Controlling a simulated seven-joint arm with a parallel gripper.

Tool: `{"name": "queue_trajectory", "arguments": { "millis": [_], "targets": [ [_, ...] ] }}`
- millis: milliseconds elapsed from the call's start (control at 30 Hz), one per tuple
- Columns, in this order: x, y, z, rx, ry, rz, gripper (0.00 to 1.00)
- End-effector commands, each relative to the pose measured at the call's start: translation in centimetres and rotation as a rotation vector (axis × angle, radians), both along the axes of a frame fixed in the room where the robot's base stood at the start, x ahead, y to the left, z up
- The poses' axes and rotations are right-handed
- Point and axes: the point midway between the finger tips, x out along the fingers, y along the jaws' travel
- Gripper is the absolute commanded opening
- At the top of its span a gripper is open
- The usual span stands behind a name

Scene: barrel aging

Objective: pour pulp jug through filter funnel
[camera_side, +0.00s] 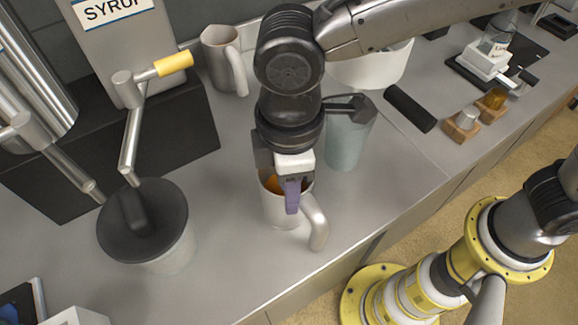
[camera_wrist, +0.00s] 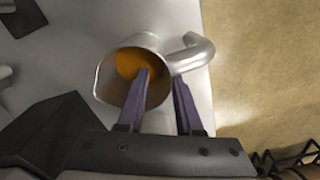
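A metal jug (camera_side: 275,208) with orange pulp inside stands upright on the grey counter in the side view, its handle (camera_side: 317,228) toward the front right. The jug also shows in the wrist view (camera_wrist: 106,80), with its curved handle (camera_wrist: 195,52) at the right. My gripper (camera_side: 292,205) points down at the jug's handle side. In the wrist view its purple fingers (camera_wrist: 160,78) are apart, one overlapping the jug's mouth and the other near the handle. Whether they touch the jug is unclear. I cannot clearly identify the filter funnel.
A vessel with a black round top (camera_side: 165,222) stands at the left. A pale green cup (camera_side: 345,148) with a black piece on top is behind the jug. Another metal jug (camera_side: 218,62) is near the syrup dispenser (camera_side: 110,45).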

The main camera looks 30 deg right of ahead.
Motion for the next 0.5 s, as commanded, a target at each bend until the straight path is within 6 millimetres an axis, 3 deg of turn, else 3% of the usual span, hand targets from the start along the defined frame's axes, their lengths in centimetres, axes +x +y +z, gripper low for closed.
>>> {"name": "queue_trajectory", "arguments": {
  "millis": [167,500],
  "targets": [
    [0.0,0.0,1.9,0.002,-0.002,0.0,0.34],
    [0.6,0.0,9.2,0.002,-0.002,0.001,0.34]
  ]
}}
